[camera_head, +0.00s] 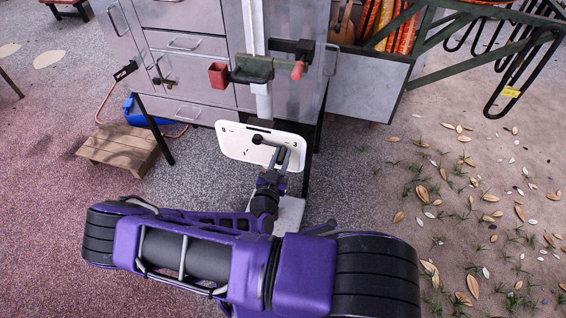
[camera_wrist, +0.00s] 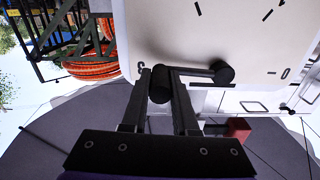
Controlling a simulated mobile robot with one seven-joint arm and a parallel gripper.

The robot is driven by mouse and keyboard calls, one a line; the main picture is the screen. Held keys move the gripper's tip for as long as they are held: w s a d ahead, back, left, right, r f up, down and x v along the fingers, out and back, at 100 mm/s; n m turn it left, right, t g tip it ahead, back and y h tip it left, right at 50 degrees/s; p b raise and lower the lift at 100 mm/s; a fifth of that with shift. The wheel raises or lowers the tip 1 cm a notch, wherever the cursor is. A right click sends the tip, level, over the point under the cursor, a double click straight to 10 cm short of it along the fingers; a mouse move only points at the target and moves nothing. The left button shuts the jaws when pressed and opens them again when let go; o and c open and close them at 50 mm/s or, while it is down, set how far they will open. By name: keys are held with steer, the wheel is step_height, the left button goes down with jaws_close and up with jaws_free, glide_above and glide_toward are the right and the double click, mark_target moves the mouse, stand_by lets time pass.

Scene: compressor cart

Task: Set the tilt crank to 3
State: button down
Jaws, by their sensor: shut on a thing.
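A white panel (camera_head: 232,142) with rounded corners and black marks sits low on the front of the cart, and it fills the top of the wrist view (camera_wrist: 190,35). The tilt crank is a dark bar on this panel, with a black cylinder (camera_wrist: 222,72) at one end, also seen in the head view (camera_head: 257,140). My gripper (camera_wrist: 160,92) is shut on the crank's other black cylinder (camera_wrist: 160,84), with a finger on each side. In the head view my gripper (camera_head: 281,157) covers that end. A small dark mark, perhaps a digit, shows beside the held end; I cannot read it surely.
The grey metal cart (camera_head: 188,65) with drawers stands above the panel. A red block (camera_head: 218,74) and a green clamp-like part (camera_head: 252,68) are on its front. Leaf-strewn ground lies open at right.

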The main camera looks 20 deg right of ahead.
steer(key=shift+r, duration=0.3)
stand_by(0.4)
steer(key=c, duration=0.7)
jaws_free()
steer(key=shift+s+a+f, duration=0.1)
steer(key=shift+s+a, duration=0.2)
steer(key=shift+s, duration=0.05)
steer(key=v, duration=1.6)
steer(key=shift+s+a+b, duration=0.1)
steer(key=shift+s+b, duration=0.1)
steer(key=shift+b, duration=0.1)
